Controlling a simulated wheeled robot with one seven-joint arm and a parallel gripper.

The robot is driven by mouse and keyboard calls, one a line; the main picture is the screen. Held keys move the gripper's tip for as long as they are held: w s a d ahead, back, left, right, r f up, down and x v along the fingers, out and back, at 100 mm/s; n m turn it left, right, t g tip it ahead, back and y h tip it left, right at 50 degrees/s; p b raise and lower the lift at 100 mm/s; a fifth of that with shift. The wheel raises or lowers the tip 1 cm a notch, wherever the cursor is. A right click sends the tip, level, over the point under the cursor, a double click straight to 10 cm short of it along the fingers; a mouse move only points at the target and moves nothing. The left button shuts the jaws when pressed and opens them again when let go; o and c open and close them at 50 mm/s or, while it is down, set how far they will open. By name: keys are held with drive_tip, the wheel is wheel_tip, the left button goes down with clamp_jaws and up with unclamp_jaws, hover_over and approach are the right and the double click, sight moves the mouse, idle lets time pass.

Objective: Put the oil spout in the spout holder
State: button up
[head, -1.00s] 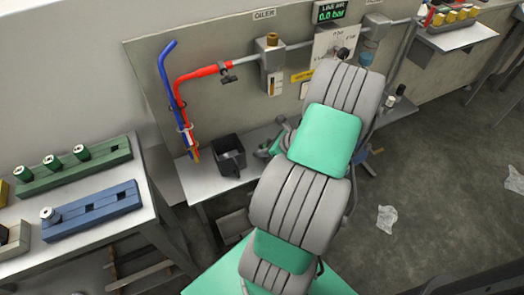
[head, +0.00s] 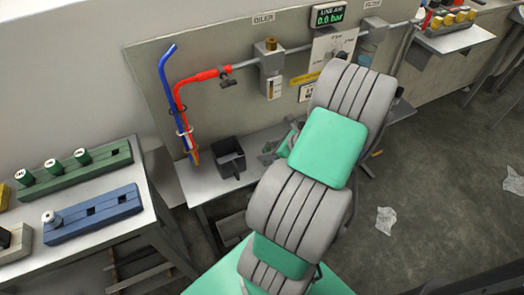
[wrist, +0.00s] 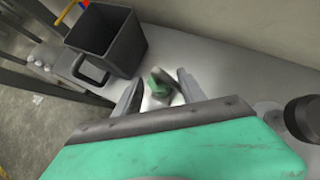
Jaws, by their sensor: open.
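A small green and grey piece (wrist: 160,84), which looks like the oil spout, lies on the grey bench in the wrist view. My gripper (wrist: 159,80) is open, with one finger on each side of this piece; I cannot tell whether they touch it. In the head view my arm hides most of the gripper and the piece. A dark open-topped box (head: 229,156) with a loop handle stands on the bench to the left; it also shows in the wrist view (wrist: 104,35). I cannot tell for sure which thing is the spout holder.
Red and blue hoses (head: 176,105) hang by the back panel beside the box. A side table at left carries a green block (head: 72,172) with several green spools and a blue block (head: 92,213) with square holes. A dark round part (wrist: 303,117) stands at the wrist view's right.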

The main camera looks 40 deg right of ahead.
drive_tip(key=p+v, duration=0.1)
drive_tip(key=v, duration=0.7)
drive_tip(key=w+a+r+n+g, duration=0.3)
drive_tip(key=a+n, duration=0.6)
drive_tip(key=w+a+r+n+g, duration=0.2)
drive_tip(key=w+a+r+n, duration=0.1)
drive_tip(key=a+n, duration=0.55)
drive_tip(key=s+a+r+n+h, duration=0.1)
drive_tip(key=s+a+r+n, duration=0.1)
drive_tip(key=a+n, duration=0.4)
drive_tip(key=s+a+r+n+g+h, duration=0.1)
drive_tip(key=s+a+r+n, duration=0.2)
drive_tip(key=a+n, duration=0.3)
drive_tip(key=n, duration=0.3)
drive_tip(key=shift+s+r+h, duration=0.25)
drive_tip(key=shift+h, duration=0.05)
